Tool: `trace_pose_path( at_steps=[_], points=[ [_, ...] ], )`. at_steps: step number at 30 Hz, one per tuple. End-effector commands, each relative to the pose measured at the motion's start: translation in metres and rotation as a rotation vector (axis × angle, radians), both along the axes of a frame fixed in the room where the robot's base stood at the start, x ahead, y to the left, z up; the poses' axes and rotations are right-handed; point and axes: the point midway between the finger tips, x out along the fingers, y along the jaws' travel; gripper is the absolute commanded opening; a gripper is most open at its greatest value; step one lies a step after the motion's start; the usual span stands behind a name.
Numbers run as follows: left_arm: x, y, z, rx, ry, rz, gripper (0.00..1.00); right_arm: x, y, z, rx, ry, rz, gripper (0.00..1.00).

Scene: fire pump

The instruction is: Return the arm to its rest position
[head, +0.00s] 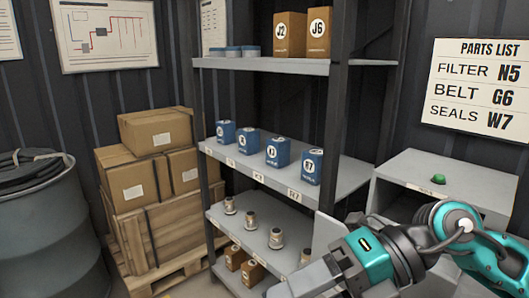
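My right arm (366,255), teal and grey, comes in from the right and is bent across the lower right. Its gripper (298,285) points left and down in front of the lower shelf, partly cut off by the bottom edge. I cannot tell whether its fingers are open or shut, or whether they hold anything. My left arm and gripper are not in view.
The shelf rack (262,66) holds blue boxes (277,151), small cylindrical parts (277,238) and brown boxes (290,34). A grey cabinet (440,163) with a green object (438,179) on top stands close to my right arm. Cartons, a pallet and a drum (50,235) stand left.

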Motion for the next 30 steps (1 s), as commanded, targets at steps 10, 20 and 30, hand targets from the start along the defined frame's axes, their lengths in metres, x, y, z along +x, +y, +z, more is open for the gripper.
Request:
trace_pose_path(
  at_steps=[10, 20, 30],
  points=[
    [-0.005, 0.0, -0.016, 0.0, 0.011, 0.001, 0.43, 0.047, 0.017, 0.011, 0.827, 0.482, -0.392, 0.64],
    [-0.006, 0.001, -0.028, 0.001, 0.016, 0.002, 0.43, 0.099, -0.072, -0.156, 1.119, 1.002, -1.255, 0.64],
    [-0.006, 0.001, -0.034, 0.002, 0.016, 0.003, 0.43, 0.007, -0.127, -0.342, 0.908, 1.424, -1.929, 0.64]
  ],
)
